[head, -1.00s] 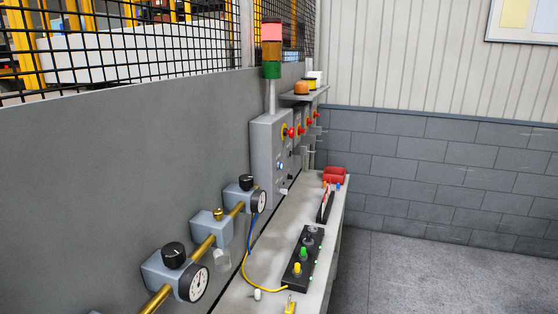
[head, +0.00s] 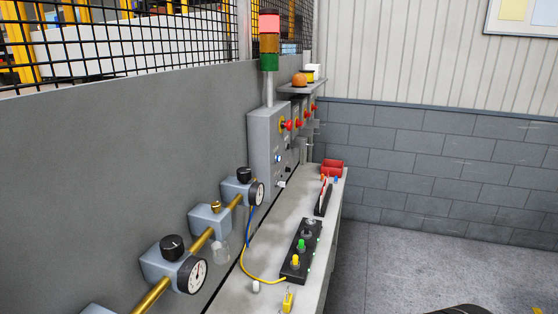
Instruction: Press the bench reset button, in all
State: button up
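A grey control box (head: 264,150) stands on the bench (head: 262,240) against the panel wall. Its right-hand face carries a red knob on a yellow plate (head: 286,125), a small pale blue-white button (head: 278,158) and a small white part (head: 282,184) lower down. The labels are too small to read, so I cannot tell which control is the reset button. My gripper is not recognisable in view; only a dark curved shape (head: 460,310) shows at the bottom edge.
A stack light (head: 269,45) rises above the control box, its red segment bright. Gauges on brass pipe (head: 192,276) line the wall at left. A red-handled tool in a black holder (head: 323,197) and red cylinders (head: 332,167) sit farther back. The floor at right is clear.

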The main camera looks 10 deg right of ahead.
grip_shut()
dwell(1.3)
